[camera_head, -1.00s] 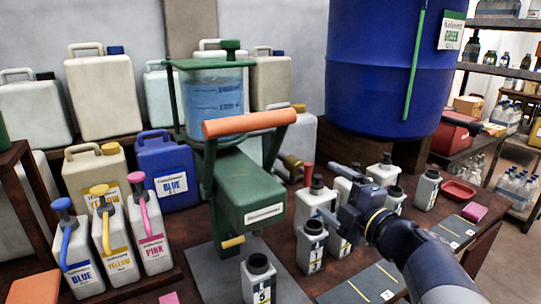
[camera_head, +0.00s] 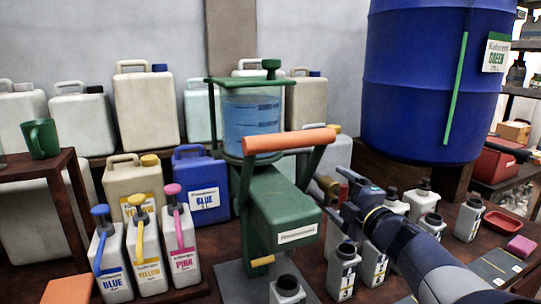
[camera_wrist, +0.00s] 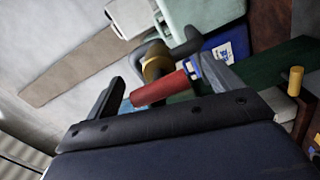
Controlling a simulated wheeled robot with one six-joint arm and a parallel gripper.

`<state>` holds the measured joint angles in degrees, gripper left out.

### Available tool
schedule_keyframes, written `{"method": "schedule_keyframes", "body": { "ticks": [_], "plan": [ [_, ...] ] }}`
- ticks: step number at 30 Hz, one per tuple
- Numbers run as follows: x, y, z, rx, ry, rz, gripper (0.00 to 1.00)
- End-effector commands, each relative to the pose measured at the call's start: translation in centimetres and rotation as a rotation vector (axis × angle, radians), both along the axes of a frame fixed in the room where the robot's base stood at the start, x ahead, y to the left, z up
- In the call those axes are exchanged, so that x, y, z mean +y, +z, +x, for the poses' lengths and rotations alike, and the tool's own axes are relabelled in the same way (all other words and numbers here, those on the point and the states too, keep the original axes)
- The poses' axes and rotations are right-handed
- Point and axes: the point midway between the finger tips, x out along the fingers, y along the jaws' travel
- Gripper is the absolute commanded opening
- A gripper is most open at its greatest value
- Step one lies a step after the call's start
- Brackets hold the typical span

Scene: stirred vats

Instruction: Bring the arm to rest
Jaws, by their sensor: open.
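My gripper (camera_head: 347,188) is in the head view at the end of my arm, which reaches in from the lower right. It is beside the green press-like machine (camera_head: 275,200) with the orange handle, above the small numbered bottles. In the wrist view my gripper (camera_wrist: 165,88) has its two fingers spread apart. A brass tap (camera_wrist: 157,65) with a red handle (camera_wrist: 160,88) shows between and beyond the fingers; I cannot tell whether they touch it. The tap's brass part (camera_head: 327,186) also shows in the head view, left of my gripper.
Small grey-white bottles (camera_head: 342,272) stand under and beside my arm. A large blue drum (camera_head: 415,90) stands at the back right. Blue, yellow and pink pump bottles (camera_head: 147,255) stand at the front left. A red tray (camera_head: 505,226) lies at the right.

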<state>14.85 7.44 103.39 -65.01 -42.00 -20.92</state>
Motion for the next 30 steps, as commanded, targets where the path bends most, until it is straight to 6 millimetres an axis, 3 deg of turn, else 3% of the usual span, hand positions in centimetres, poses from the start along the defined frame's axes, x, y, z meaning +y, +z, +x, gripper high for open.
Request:
{"method": "schedule_keyframes", "body": {
  "ticks": [8, 27, 30],
  "plan": [
    [-0.4, 0.1, -0.9, -0.006, -0.002, -0.011, 0.85],
    [-4.3, 0.0, -10.2, -0.004, -0.003, -0.014, 0.85],
    [-3.5, -0.2, -8.7, -0.004, 0.005, -0.012, 0.85]
  ]
}}
